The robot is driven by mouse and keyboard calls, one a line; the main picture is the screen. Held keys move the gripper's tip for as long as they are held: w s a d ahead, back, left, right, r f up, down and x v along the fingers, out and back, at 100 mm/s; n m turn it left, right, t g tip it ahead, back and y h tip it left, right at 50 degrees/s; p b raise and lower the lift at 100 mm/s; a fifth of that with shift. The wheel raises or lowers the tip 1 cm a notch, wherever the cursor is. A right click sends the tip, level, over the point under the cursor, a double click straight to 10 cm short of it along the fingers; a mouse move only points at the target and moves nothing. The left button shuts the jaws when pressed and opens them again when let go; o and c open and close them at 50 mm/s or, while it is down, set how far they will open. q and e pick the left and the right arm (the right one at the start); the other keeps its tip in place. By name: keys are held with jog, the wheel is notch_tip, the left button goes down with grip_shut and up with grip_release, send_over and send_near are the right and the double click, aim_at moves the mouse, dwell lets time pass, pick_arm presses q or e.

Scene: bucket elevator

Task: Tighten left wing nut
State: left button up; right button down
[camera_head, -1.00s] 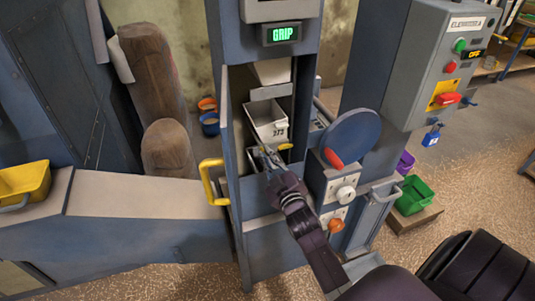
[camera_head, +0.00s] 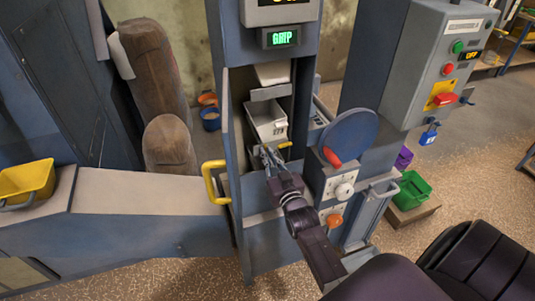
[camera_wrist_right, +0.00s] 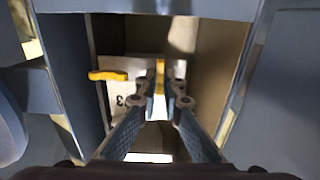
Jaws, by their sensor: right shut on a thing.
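The left wing nut (camera_wrist_right: 160,76) is yellow and stands upright in the right wrist view, between the fingertips of my right gripper (camera_wrist_right: 160,101). My right gripper is shut on it. In the head view this gripper (camera_head: 270,156) reaches into the open shaft at the lower front of the bucket, and its fingers hide the left wing nut. The other yellow wing nut (camera_head: 285,145) shows just right of the fingers. It lies crosswise in the wrist view (camera_wrist_right: 108,75). The pale bucket (camera_head: 266,118) hangs behind the fingers. My left gripper is out of view.
Shaft walls stand close on both sides of my right gripper. A yellow handle (camera_head: 212,182) is on the left and a blue disc (camera_head: 350,136) on the right. A green display (camera_head: 279,37) reads GRIP. A grey control box (camera_head: 440,65) stands farther right.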

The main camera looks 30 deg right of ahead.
dwell(0.4)
jog(key=c, duration=2.1)
grip_release()
jog(key=v, duration=1.2)
